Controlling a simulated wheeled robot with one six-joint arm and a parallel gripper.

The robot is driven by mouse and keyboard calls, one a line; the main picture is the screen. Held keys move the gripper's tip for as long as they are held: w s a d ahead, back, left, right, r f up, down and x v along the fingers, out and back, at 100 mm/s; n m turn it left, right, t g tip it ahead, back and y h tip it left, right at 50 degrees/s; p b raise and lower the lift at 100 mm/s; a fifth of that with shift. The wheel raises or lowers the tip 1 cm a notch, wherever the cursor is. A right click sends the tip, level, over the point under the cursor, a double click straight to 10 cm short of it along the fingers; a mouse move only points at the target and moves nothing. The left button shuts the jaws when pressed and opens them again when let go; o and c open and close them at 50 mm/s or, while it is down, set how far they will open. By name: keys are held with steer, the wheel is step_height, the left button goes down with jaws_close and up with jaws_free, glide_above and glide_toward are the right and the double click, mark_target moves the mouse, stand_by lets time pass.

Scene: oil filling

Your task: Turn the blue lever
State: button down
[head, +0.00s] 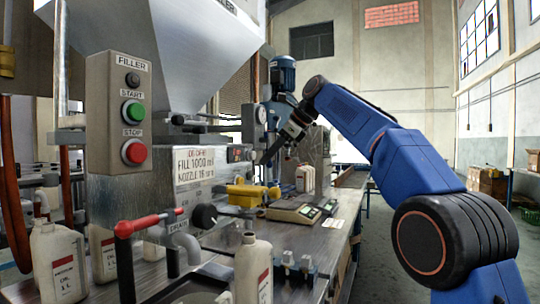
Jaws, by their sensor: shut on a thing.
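My gripper (268,157) is dark and small in the head view, reaching down and left beside the filler machine, behind and above the scales. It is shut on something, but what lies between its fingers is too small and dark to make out. I cannot clearly pick out a blue lever there. A yellow valve part (246,192) sits just below and left of the gripper on the machine's front. A red-handled lever (150,222) is far off at the front left, apart from the gripper.
A control box (120,120) with green and red buttons stands at the left. White bottles (253,268) stand on the metal bench, one near its front edge. Scales (302,209) sit on the bench below the gripper. The floor at the right is open behind my arm.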

steer(key=shift+s+a+f+m+g+y, duration=0.1)
steer(key=shift+s+m+g+y, duration=0.15)
steer(key=shift+g, duration=0.3)
steer(key=shift+s+a+f+m+g+y, duration=0.15)
steer(key=shift+s+m+g, duration=0.2)
steer(key=shift+g, duration=0.2)
steer(key=shift+r, duration=0.1)
steer(key=c, duration=1.7)
jaws_free()
steer(key=shift+c, duration=0.2)
steer(key=v, duration=0.7)
steer(key=shift+d+r, duration=0.15)
steer(key=shift+d, duration=0.05)
